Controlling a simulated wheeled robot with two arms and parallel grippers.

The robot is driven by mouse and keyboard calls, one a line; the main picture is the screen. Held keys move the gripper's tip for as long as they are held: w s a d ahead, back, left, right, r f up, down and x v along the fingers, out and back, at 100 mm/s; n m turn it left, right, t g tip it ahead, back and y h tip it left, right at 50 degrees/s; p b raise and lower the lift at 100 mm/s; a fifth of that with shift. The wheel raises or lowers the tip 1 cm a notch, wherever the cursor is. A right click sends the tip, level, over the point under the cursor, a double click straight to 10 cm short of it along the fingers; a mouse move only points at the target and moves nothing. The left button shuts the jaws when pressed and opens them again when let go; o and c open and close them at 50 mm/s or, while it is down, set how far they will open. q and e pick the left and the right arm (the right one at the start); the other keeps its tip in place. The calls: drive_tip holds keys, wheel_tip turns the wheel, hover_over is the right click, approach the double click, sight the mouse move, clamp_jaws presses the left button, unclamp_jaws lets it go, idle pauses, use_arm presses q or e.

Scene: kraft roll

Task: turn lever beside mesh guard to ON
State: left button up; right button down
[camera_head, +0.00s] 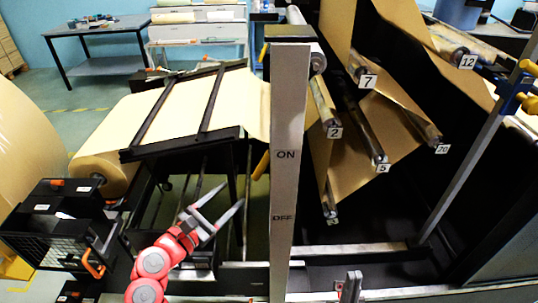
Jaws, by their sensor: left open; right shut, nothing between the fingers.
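A grey upright post (289,180) in the middle carries the word ON above the word OFF. A yellow-orange piece (261,165), perhaps the lever handle, shows at the post's left edge near ON; its full shape is hidden. A black box with a mesh guard (50,237) stands at the lower left, with an orange handle (93,264) on its right side. My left gripper (232,193) is open and empty, left of the post and apart from it, its fingers pointing up and right. My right gripper (353,274) is shut and empty at the bottom edge, right of the post.
A large paper roll (103,166) feeds a sheet over a black frame (180,145) behind my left gripper. Brown paper (385,125) runs over several numbered rollers at the right. A slanted grey bar (470,165) stands further right. A table (97,29) is at the back left.

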sight(261, 167)
use_arm(q)
drive_tip(key=b+x, duration=0.8)
drive_tip(key=shift+f+b, duration=0.25)
drive_tip(key=shift+b, duration=0.1)
drive_tip(key=x, duration=0.5)
drive_tip(key=p+x, duration=0.1)
drive_tip(key=x, duration=0.2)
drive_tip(key=shift+r, duration=0.35)
drive_tip(key=shift+w+d, duration=0.3)
drive_tip(key=shift+w, duration=0.2)
clamp_jaws()
